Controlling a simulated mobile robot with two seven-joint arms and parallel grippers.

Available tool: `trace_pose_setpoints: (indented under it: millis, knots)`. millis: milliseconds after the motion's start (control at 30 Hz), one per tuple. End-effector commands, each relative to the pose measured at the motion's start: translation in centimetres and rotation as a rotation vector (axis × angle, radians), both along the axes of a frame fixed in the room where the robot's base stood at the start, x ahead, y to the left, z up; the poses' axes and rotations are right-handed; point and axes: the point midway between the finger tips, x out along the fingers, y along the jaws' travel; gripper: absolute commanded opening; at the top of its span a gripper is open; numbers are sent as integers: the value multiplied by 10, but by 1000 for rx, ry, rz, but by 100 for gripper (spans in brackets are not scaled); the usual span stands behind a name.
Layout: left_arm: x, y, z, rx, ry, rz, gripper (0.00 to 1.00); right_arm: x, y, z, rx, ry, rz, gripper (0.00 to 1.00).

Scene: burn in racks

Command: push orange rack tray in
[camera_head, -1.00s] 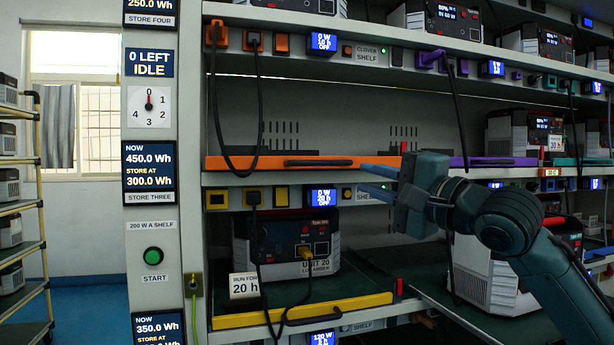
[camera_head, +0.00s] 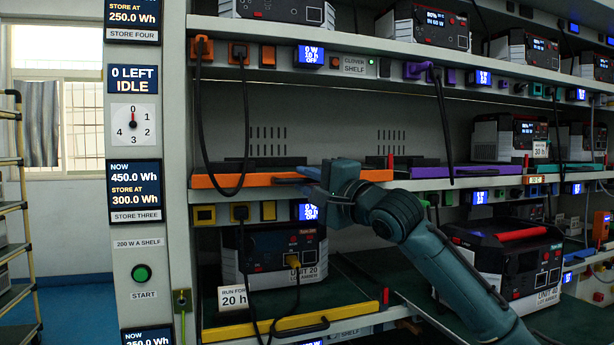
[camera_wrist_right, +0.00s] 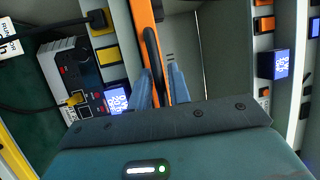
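The orange rack tray (camera_head: 235,180) is on the middle shelf at the left, with a long orange front and a dark handle. No unit is seen on it. My right gripper (camera_head: 305,180) is at the right part of this front in the head view. In the right wrist view the gripper's two blue fingers (camera_wrist_right: 161,85) are apart, with the orange front (camera_wrist_right: 143,14) and its black handle (camera_wrist_right: 151,50) running up between and beyond them. Whether the fingers touch the tray is unclear. My left gripper is not in view.
A purple-fronted tray (camera_head: 460,170) sits to the right on the same shelf. Below, a yellow-fronted tray (camera_head: 265,328) holds a unit (camera_head: 275,255) with cables. A black cable (camera_head: 198,120) hangs across the orange front. Another unit (camera_head: 510,260) stands lower right, behind my right arm.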

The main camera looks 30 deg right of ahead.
Motion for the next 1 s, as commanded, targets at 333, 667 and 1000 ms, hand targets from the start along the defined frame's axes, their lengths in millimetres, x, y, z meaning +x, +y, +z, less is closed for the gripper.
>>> trace_pose_setpoints:
  millis: [333,667,1000]
  knots:
    - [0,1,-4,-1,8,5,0,3,1,0,0,0,0,17]
    - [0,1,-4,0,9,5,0,3,0,0,0,1,0,0]
    - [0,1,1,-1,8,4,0,5,0,1,2,1,0,0]
